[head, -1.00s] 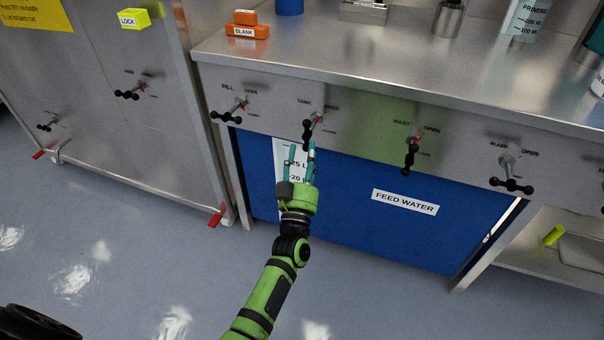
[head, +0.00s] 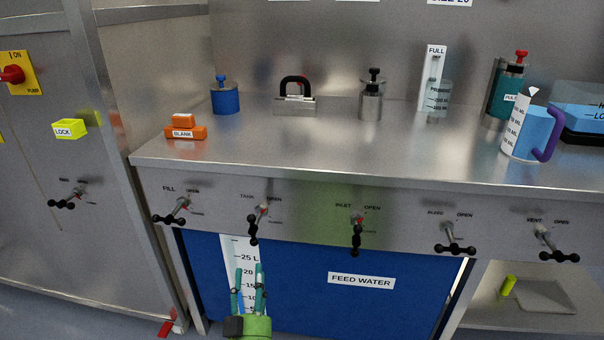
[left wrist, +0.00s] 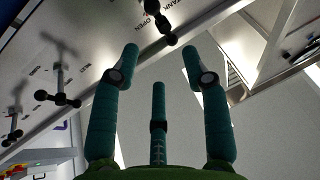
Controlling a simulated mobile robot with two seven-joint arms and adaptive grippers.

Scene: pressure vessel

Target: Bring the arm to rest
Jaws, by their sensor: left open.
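My left gripper (head: 248,276) is green with teal fingers. It is low in the head view, in front of the blue feed water tank (head: 300,262) and its level scale. Its fingers point up and stand apart, with nothing between them. In the left wrist view the open fingers (left wrist: 160,65) show with no object held. The tank valve handle (head: 254,226) is above the fingertips and apart from them. My right gripper is not in view.
The bench front carries several black valve handles, including the fill (head: 172,214) and inlet (head: 356,234) ones. On the steel top stand an orange blank (head: 186,132), a blue pot (head: 226,99), a steel cylinder (head: 371,100) and a blue jug (head: 531,133). A yellow lock box (head: 69,129) is at left.

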